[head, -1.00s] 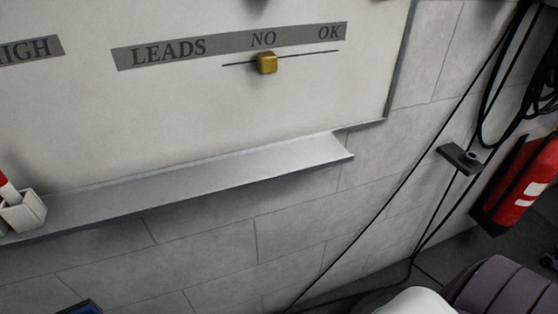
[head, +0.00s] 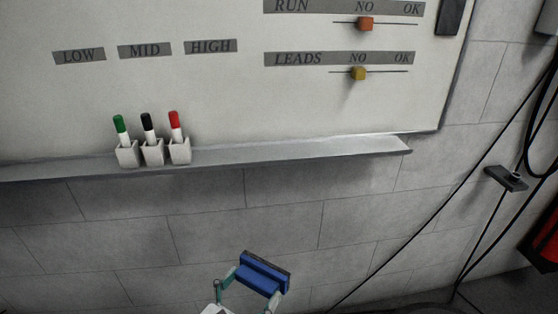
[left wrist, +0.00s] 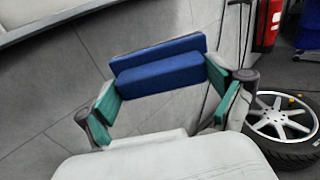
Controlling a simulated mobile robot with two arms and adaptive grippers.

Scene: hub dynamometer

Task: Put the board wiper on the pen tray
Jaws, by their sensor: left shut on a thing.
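The board wiper (head: 262,275) is a blue block with a dark face. My left gripper (head: 250,285) is shut on it, with its green-padded fingers at the wiper's two ends. It is held in front of the grey wall, below the pen tray. In the left wrist view the wiper (left wrist: 160,66) sits between the fingertips (left wrist: 163,80). The pen tray (head: 300,150) is a grey metal ledge along the whiteboard's bottom edge. In the left wrist view a grey ledge (left wrist: 50,18) crosses the upper left. My right gripper is not in view.
Green, black and red markers stand in white holders (head: 152,153) on the left part of the tray. The tray right of them is bare. Cables and a small dark bracket (head: 506,178) are at the right. A wheel (left wrist: 285,125) shows in the left wrist view.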

